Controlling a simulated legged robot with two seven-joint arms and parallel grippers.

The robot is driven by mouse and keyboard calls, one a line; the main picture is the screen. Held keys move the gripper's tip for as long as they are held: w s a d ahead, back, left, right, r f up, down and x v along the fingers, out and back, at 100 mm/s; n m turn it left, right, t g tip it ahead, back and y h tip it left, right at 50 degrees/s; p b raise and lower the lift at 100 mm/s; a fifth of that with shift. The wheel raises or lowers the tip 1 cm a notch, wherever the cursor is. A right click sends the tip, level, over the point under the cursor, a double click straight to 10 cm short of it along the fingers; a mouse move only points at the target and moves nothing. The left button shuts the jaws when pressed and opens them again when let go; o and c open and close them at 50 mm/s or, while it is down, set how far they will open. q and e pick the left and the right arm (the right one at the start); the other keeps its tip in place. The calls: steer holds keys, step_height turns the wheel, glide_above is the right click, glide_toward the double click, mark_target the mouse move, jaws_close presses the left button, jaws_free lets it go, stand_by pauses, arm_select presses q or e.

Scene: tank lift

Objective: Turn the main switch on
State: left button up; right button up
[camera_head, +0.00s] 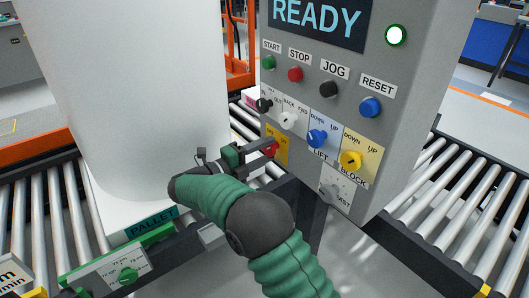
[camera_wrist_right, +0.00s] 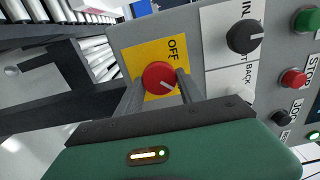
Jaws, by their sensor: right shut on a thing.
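The main switch is a red rotary knob on a yellow plate at the lower left of the grey control panel. In the head view the red knob (camera_head: 271,149) is partly covered by my right gripper (camera_head: 263,154). In the right wrist view the knob (camera_wrist_right: 158,76) sits between the two fingers of my right gripper (camera_wrist_right: 160,90), which is shut on it. The knob's white mark points to the lower right in that view, away from the word OFF (camera_wrist_right: 173,49). The plate's lower part is hidden by the gripper. My left gripper is not in view.
A large white tank (camera_head: 140,90) stands left of my right arm. Roller conveyors (camera_head: 430,225) run past the panel.

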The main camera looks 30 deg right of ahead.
steer(key=shift+f, duration=0.25)
steer(key=o, duration=1.1)
steer(key=shift+o, duration=1.4)
steer(key=shift+r, duration=0.1)
steer(key=shift+a, duration=0.1)
steer(key=s+a+p, duration=0.1)
steer(key=a+p, duration=0.3)
steer(key=a, duration=1.2)
steer(key=shift+s+a, duration=0.15)
steer(key=shift+a, duration=0.2)
